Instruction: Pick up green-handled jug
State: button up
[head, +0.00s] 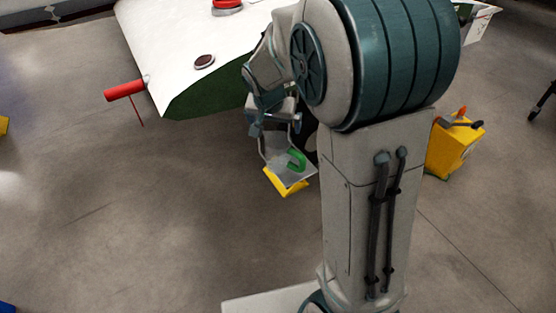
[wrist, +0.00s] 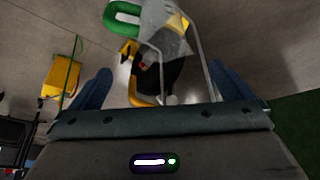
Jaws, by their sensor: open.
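The jug's green handle (head: 296,160) shows in the head view just below my gripper (head: 275,124). In the wrist view the green handle (wrist: 124,18) is at the top, left of centre, beside a grey body (wrist: 165,35) that looks like the jug's. My gripper (wrist: 160,88) is open, with its two blue fingers wide apart at left and right. Nothing is held between them. The jug is beyond the fingertips and apart from them, as far as I can tell. Part of the jug is cut off by the wrist view's top edge.
A yellow-edged grey stand (head: 285,184) with thin metal rails is under the jug. A white turbine part (head: 170,50) with a red rod (head: 124,91) lies behind, close to my arm. A yellow box (head: 455,148) stands at right.

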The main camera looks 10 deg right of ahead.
aim_at(277, 141)
jog(key=b+x, duration=0.1)
jog(key=x, duration=0.8)
jog(key=shift+w+f+b, duration=0.2)
jog(key=shift+b, duration=0.1)
jog(key=b+x, duration=0.1)
jog(key=x, duration=0.4)
jog(key=shift+a+f, duration=0.1)
jog(key=shift+f, duration=0.05)
jog(key=c, duration=1.2)
jog(key=shift+r, duration=0.35)
jog(key=shift+s+a+r, duration=0.1)
jog(key=shift+s, duration=0.1)
jog(key=s+a, duration=0.2)
jog(key=s, duration=0.3)
jog(key=s+a, duration=0.3)
jog(key=s, duration=0.2)
jog(key=s+a, duration=0.3)
jog(key=s, duration=0.2)
jog(key=shift+s, duration=0.35)
